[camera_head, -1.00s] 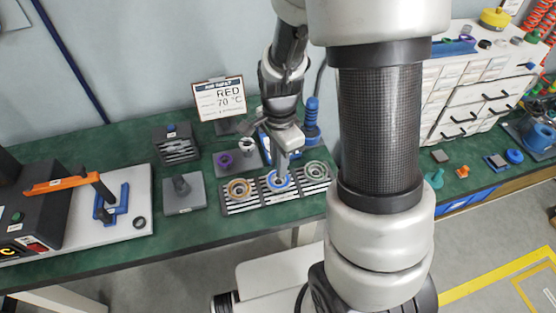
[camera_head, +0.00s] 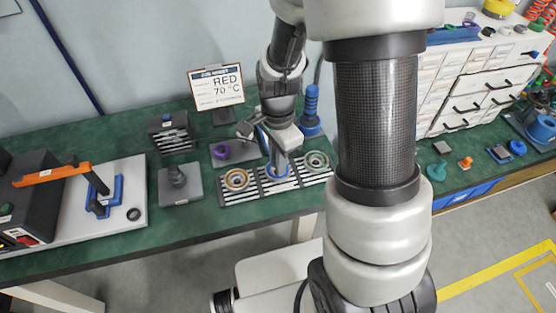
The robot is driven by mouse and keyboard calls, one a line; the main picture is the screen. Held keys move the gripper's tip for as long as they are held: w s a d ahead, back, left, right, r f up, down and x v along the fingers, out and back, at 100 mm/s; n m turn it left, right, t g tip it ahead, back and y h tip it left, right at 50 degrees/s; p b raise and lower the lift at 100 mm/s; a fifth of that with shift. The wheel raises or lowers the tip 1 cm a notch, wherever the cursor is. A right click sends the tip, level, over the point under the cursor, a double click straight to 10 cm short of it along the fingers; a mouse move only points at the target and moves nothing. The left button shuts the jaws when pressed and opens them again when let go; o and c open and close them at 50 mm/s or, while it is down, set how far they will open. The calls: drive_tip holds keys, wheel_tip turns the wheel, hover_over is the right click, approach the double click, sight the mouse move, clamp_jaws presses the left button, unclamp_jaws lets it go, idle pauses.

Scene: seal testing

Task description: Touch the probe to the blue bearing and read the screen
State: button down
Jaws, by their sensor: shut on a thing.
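The blue bearing (camera_head: 271,174) lies in the middle of the slotted rack (camera_head: 255,187) on the green bench. Only part of its blue ring shows around my gripper. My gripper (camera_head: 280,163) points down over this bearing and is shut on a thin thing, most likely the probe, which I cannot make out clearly. Whether its tip touches the bearing I cannot tell. A tan bearing (camera_head: 236,180) sits left of it and a grey-green one (camera_head: 317,161) right of it. I cannot make out a reading screen.
A grey block with a knob (camera_head: 179,185), a slotted dark block (camera_head: 170,134), a purple ring (camera_head: 220,151) and a blue post (camera_head: 311,108) stand close by. A black machine with an orange handle (camera_head: 52,175) is at left.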

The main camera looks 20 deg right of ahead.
drive_tip(key=shift+f+b, duration=0.55)
drive_tip(key=shift+f, duration=0.2)
idle(2.7)
drive_tip(key=c, duration=1.6)
unclamp_jaws()
drive_tip(key=shift+r, duration=0.15)
drive_tip(key=shift+r+p, duration=2.9)
drive_tip(key=shift+r, duration=0.45)
drive_tip(key=shift+r, duration=0.1)
